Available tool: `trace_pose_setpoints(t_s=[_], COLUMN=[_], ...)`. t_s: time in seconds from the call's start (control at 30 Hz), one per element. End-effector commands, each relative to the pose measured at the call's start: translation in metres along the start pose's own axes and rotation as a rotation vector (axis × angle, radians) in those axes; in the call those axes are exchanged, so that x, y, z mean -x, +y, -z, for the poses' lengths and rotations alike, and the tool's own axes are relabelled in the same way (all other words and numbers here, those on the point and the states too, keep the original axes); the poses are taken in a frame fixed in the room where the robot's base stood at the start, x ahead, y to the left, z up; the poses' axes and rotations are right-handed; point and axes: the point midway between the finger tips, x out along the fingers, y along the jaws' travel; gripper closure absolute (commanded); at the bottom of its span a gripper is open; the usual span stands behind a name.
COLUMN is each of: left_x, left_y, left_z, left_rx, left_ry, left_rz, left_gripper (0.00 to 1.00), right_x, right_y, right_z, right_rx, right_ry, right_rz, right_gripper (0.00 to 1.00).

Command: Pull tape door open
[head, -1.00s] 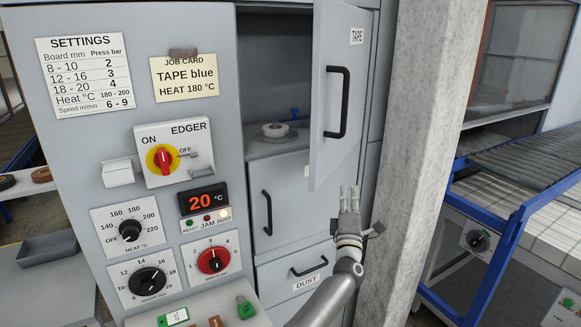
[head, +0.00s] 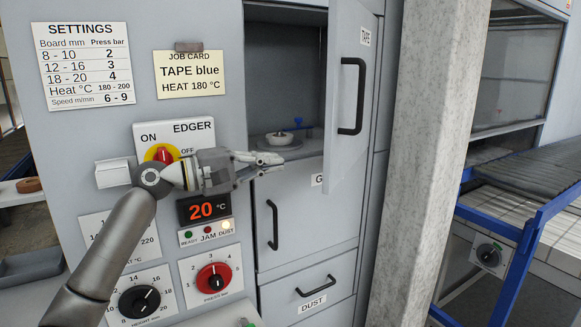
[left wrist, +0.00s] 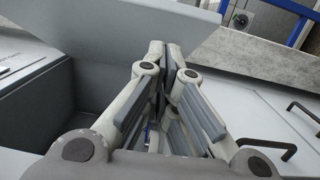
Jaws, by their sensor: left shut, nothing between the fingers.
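The tape door (head: 345,110) is a grey panel labelled TAPE with a black bar handle (head: 350,97). It stands partly open, swung outward on the right of its compartment (head: 285,75). My left gripper (head: 275,160) reaches across from the left, near the compartment's lower edge and left of the door's free edge. My right gripper is not in view.
Below are a lower door (head: 310,220) and a DUST drawer (head: 315,290), both with black handles. The edger control panel (head: 180,110) is behind my left arm. A concrete pillar (head: 430,150) stands close right of the door, with a blue-framed conveyor (head: 530,220) beyond.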

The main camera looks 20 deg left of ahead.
Motion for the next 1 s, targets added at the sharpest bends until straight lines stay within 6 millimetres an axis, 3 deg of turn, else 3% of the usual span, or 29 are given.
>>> trace_pose_setpoints(t_s=[0.17,0.7,1.0], left_x=[-0.002,-0.087,-0.096], left_y=[0.001,0.0,-0.003], left_z=[-0.012,-0.013,-0.014], left_rx=[-0.002,-0.001,-0.003], left_ry=[-0.037,-0.032,-0.031], left_rz=[0.029,0.026,0.026], left_gripper=[1.0,1.0,1.0], right_x=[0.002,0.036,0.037], right_y=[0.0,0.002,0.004], right_z=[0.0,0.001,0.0], right_rx=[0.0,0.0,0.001], right_ry=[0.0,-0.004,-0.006], right_rz=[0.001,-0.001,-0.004], right_gripper=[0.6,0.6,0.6])
